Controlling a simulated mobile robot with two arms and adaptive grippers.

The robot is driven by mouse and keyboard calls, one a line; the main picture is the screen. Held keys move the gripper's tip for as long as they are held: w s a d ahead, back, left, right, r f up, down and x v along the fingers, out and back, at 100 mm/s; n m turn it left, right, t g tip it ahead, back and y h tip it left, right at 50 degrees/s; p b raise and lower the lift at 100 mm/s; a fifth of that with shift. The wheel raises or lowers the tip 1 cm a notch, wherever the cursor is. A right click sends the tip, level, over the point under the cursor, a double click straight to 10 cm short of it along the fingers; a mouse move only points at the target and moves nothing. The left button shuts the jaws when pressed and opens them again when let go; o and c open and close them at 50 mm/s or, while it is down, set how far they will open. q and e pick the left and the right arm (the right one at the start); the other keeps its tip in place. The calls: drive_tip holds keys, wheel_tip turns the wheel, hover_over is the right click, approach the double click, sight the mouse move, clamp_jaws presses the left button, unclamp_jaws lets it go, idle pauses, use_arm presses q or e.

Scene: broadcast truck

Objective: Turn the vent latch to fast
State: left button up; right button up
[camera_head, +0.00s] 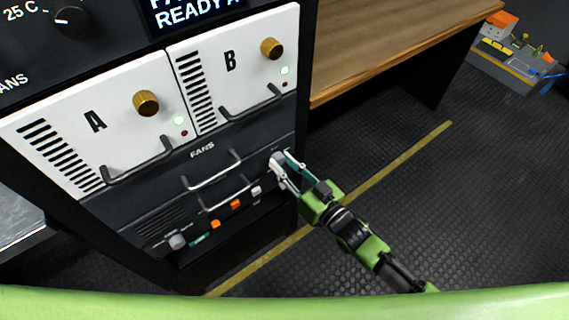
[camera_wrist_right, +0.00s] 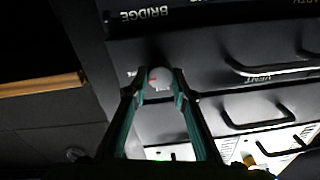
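The vent latch looks to be the small round grey knob (camera_head: 277,158) at the right end of the dark fan panel. In the right wrist view the knob (camera_wrist_right: 160,77) shows a short red mark on its face, with tiny lettering beside it that I cannot read. My right gripper (camera_head: 287,163) reaches the panel from the lower right. Its two fingers (camera_wrist_right: 154,92) stand apart on either side of the knob. The right finger in the wrist view is very close to it; I cannot tell whether it touches. My left gripper is not in view.
Dark drawers with bar handles (camera_head: 213,170) lie left of the knob, with orange and grey switches (camera_head: 235,204) below. White modules A (camera_head: 95,122) and B (camera_head: 230,62) with brass knobs sit above. A wooden desk (camera_head: 400,40) stands at right.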

drive_tip(key=shift+n, duration=0.4)
drive_tip(key=n+p, duration=0.1)
drive_tip(key=n, duration=0.2)
drive_tip(key=shift+n, duration=0.3)
drive_tip(key=n, duration=0.4)
drive_tip(key=shift+h, duration=0.3)
drive_tip(key=n, duration=0.4)
drive_tip(key=shift+a+n, duration=0.1)
drive_tip(key=shift+n, duration=0.3)
drive_tip(key=shift+s+n+h+b, duration=0.1)
drive_tip(key=shift+n+h+b, duration=0.25)
drive_tip(key=shift+n, duration=1.75)
drive_tip(key=o, duration=1.1)
